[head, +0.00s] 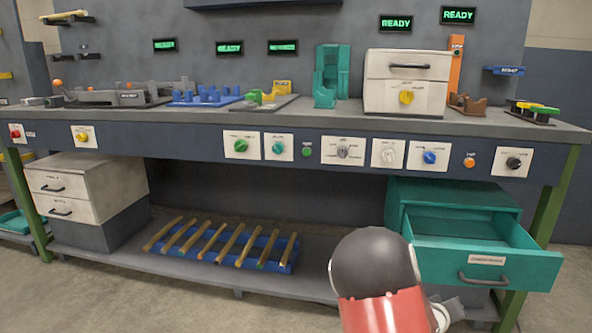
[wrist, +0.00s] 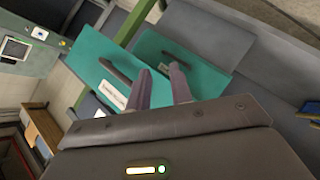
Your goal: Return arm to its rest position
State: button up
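My arm (head: 385,285) rises at the bottom of the head view, in front of the bench. Its dark rounded joint and red link show there; my gripper is mostly hidden behind them. In the wrist view, the two fingers of my gripper (wrist: 160,72) stand apart with nothing held between them. They point toward teal drawer fronts. The labelled teal drawer (head: 487,262) is pulled open under the right end of the bench and looks empty inside. Its front also shows in the wrist view (wrist: 88,62), with a dark handle (wrist: 115,73). The fingers appear apart from that handle.
The long workbench (head: 330,116) carries fixtures and a white drawer box (head: 405,82). Below it, a blue rack (head: 225,250) holds several wooden rods on the shelf. A white drawer unit (head: 85,188) stands left. The floor (head: 150,305) in front is clear at left.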

jog(key=s+a+r+y+p, duration=0.1)
jog(key=s+a+r+y, duration=0.35)
jog(key=a+r, duration=0.4)
jog(key=s+a+r+y+p, duration=0.2)
jog(key=s+a+r+y, duration=0.3)
jog(key=a, duration=0.6)
jog(key=s+a+r+g, duration=0.1)
jog(key=s+a+r, duration=0.2)
jog(key=s, duration=0.6)
jog(key=s+a+r+g+p, duration=0.1)
jog(key=s+a+r, duration=0.2)
jog(key=s+r, duration=0.2)
jog(key=s+y, duration=0.1)
jog(key=s, duration=0.2)
jog(key=shift+s+a, duration=0.35)
jog(key=shift+r, duration=0.1)
